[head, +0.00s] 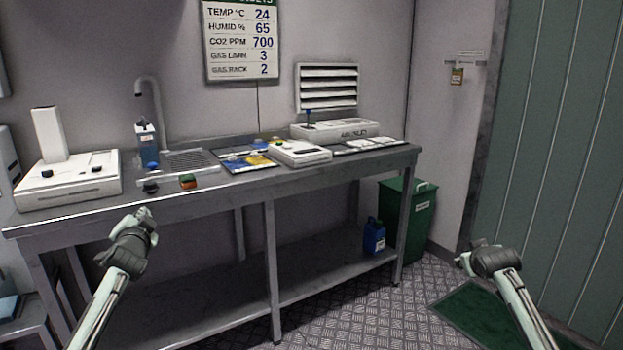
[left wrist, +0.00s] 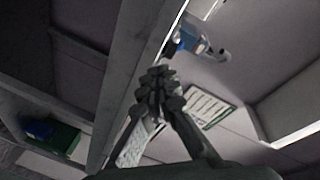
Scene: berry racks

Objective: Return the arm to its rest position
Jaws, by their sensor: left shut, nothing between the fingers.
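My left gripper (head: 143,213) is in front of the workbench's (head: 262,181) front edge, at the left in the head view. It is shut and empty. In the left wrist view its dark fingers (left wrist: 160,82) meet with nothing between them, with the bench edge behind. My right gripper (head: 468,258) is at the right in the head view, in front of the green mat and apart from everything. It is small and seen from behind, so I cannot tell its jaw state.
The bench holds a white device (head: 70,186), a blue bottle (head: 147,146), a dark knob-like item (head: 150,187), a small orange-green item (head: 188,181) and a white box (head: 300,154). A green bin (head: 412,222) and mat (head: 480,312) are at right.

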